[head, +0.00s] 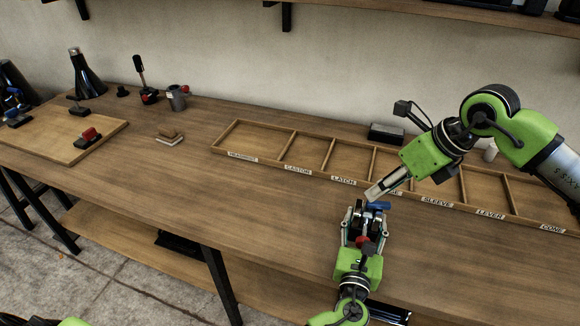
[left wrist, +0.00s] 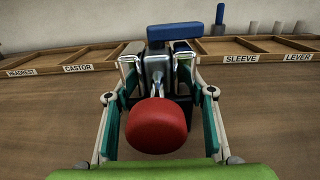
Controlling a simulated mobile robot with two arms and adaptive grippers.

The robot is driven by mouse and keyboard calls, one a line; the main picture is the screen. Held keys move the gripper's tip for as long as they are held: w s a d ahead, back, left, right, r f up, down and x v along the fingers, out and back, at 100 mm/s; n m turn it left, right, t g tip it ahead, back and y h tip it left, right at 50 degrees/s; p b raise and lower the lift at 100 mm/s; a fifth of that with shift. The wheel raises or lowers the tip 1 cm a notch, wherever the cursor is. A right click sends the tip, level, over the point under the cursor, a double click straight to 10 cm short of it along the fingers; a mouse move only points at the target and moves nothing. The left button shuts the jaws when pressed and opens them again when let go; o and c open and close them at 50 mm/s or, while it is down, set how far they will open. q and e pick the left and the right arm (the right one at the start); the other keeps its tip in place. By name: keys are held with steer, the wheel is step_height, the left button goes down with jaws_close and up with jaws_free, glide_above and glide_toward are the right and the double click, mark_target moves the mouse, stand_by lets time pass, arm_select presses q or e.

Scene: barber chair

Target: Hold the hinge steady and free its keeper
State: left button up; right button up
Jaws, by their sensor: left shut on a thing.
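The hinge (left wrist: 155,68) is a grey metal piece with a red round knob (left wrist: 157,126) and a blue bar (left wrist: 173,32) across its far end. My left gripper (head: 365,224) is shut on the hinge, with a finger on each side of it in the left wrist view. In the head view the blue bar (head: 378,206) and red knob (head: 362,240) show between its fingers. I cannot tell which part is the keeper. My right gripper (head: 376,191) points down-left, its tips close to the blue bar. Whether it touches, or is open, is unclear.
A shallow wooden tray (head: 262,126) with labelled, empty-looking compartments lies behind the grippers; my right arm covers part of it. The middle-left table is clear.

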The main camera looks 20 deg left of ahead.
steer(key=s+a+r+m+g+y, duration=0.1)
steer(key=s+a+r+y, duration=0.3)
steer(key=a, duration=0.4)
steer(key=s+a+r+g+y, duration=0.1)
steer(key=s+a+r+y, duration=0.3)
steer(key=a, duration=0.5)
steer(key=shift+s+r+m+y, duration=0.2)
steer(key=shift+s+m+y, duration=0.2)
steer(key=shift+s+y, duration=0.9)
steer(key=shift+w, duration=0.25)
